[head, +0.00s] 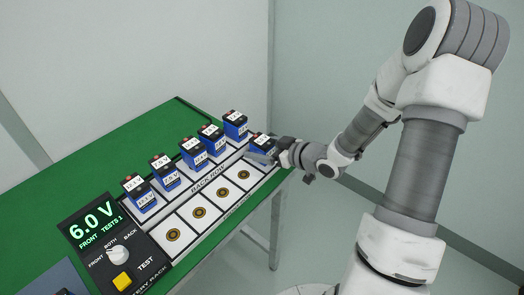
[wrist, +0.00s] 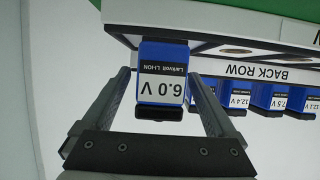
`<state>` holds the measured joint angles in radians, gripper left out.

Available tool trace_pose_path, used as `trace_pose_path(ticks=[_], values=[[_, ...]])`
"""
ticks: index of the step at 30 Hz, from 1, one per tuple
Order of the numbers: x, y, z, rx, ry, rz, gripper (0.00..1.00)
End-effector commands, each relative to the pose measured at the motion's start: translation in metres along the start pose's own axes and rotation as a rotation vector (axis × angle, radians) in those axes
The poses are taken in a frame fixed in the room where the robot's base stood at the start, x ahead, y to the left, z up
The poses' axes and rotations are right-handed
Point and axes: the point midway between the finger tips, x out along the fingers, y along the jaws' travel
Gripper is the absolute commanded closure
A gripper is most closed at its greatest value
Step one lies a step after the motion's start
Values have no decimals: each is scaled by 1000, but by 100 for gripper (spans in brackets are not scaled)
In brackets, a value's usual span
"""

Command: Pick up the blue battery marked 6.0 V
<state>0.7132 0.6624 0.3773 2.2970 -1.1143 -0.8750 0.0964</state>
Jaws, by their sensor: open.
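The blue battery marked 6.0 V (wrist: 162,88) stands at the near right end of the rack. Its white label appears upside down in the wrist view. In the head view the battery (head: 263,142) is partly hidden by my gripper (head: 270,156). In the wrist view my gripper (wrist: 160,74) is open, with one finger on each side of the battery. Whether either finger touches it I cannot tell. The battery still sits on the rack.
Several other blue batteries (head: 189,148) stand in the back row on the green table (head: 70,180). Front spots with gold discs (head: 199,212) are empty. A tester panel (head: 108,243) reads 6.0 V, with a knob and a yellow button (head: 122,281).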

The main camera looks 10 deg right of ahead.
Motion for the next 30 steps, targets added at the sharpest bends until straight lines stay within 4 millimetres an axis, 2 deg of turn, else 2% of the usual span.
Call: trace_pose_path(ticks=[6,21,22,30], values=[[1,0,0,0,0,0,7],[0,0,0,0,0,0,98],[0,0,0,0,0,0,100],[0,0,-1,-1,2,0,100]])
